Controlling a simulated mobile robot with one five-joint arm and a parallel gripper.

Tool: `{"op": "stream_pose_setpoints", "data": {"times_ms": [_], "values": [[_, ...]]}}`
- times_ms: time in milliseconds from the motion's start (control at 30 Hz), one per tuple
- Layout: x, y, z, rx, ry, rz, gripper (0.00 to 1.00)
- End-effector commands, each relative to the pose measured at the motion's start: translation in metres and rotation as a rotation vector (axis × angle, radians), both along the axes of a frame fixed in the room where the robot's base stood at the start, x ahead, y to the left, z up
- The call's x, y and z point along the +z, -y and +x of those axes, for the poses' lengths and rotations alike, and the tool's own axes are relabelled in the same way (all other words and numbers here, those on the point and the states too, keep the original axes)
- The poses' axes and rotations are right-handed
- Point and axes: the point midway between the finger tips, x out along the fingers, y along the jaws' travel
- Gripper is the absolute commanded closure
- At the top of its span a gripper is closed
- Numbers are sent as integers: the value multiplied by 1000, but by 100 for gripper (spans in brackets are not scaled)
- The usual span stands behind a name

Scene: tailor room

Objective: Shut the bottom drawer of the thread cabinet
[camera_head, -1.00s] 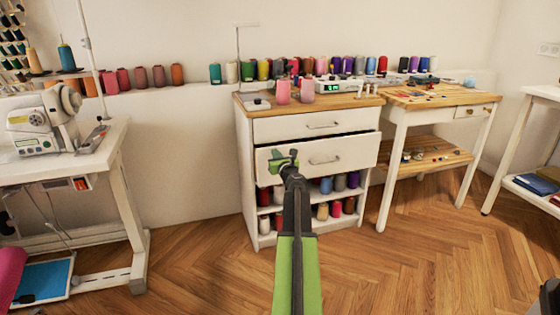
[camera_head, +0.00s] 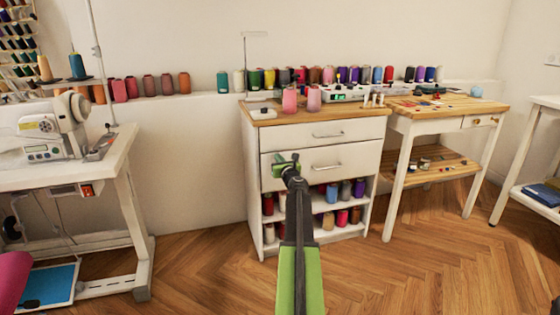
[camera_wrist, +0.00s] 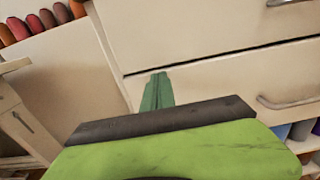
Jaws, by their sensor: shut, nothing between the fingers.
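The white thread cabinet (camera_head: 252,165) with a wooden top stands in the middle of the head view. Its bottom drawer (camera_head: 350,156) looks flush or nearly flush with the cabinet front, below the shut top drawer (camera_head: 290,135). The bottom drawer also shows in the wrist view (camera_wrist: 220,85), with its bar handle at the right. My gripper (camera_head: 286,160) is shut and empty, at the left part of the bottom drawer's front. Its closed green fingers (camera_wrist: 157,92) show against that front in the wrist view, touching or very close; I cannot tell which.
Thread spools (camera_head: 342,218) fill open shelves under the drawer. A sewing machine table (camera_head: 100,160) stands at left and a wooden-topped table (camera_head: 450,105) at right. The herringbone floor (camera_head: 400,280) in front is clear.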

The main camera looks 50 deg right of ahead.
Motion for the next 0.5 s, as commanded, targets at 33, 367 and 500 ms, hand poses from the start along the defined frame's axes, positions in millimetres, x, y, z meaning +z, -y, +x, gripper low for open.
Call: {"op": "stream_pose_setpoints", "data": {"times_ms": [33, 367, 500], "values": [[0, 0, 0, 0, 0, 0, 100], [0, -38, -26, 8, 0, 0, 100], [0, -62, -57, 9, 0, 0, 100]]}}
